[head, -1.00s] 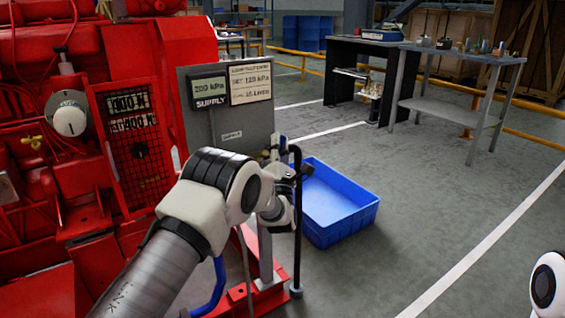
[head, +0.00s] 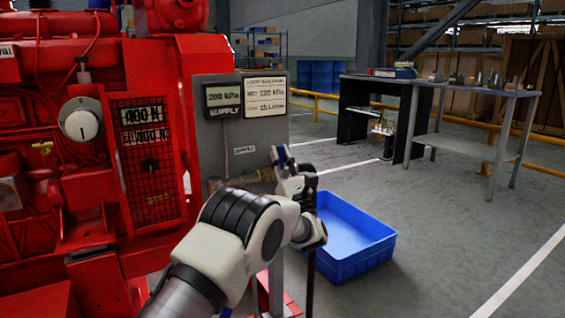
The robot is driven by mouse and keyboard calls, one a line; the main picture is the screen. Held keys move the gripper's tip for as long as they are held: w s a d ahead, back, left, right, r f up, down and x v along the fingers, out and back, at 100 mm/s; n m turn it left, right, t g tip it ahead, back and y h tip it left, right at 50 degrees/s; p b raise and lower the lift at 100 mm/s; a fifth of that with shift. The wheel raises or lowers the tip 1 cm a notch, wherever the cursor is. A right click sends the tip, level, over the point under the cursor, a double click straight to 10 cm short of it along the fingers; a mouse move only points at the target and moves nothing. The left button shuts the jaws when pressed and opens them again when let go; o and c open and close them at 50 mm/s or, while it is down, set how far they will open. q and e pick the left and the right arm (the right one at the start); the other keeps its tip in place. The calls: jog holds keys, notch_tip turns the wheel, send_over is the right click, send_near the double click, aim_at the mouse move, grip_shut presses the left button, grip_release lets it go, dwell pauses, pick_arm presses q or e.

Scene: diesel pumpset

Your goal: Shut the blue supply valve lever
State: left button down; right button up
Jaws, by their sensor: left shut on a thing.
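The blue supply valve lever (head: 285,153) shows as a small blue piece standing at the right edge of the grey panel, beside a brass-coloured fitting (head: 262,177) on the supply pipe. My left gripper (head: 284,163) is at the lever and shut on it. Its fingers are small in view, and my own wrist hides much of the valve body, so the lever's exact angle is hard to tell. The grey panel (head: 214,148) carries a supply display (head: 223,97) reading 200 kPa. My right gripper is not in view.
The red diesel pumpset (head: 160,75) fills the left side, close to my left arm. A blue crate (head: 352,240) lies on the floor just right of the gripper. A grey workbench (head: 470,88) stands farther back. Open floor lies at right.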

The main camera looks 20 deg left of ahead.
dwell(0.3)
pick_arm(q)
jog(key=c, duration=1)
grip_release()
jog(key=shift+c, duration=0.2)
jog(key=v, duration=1.2)
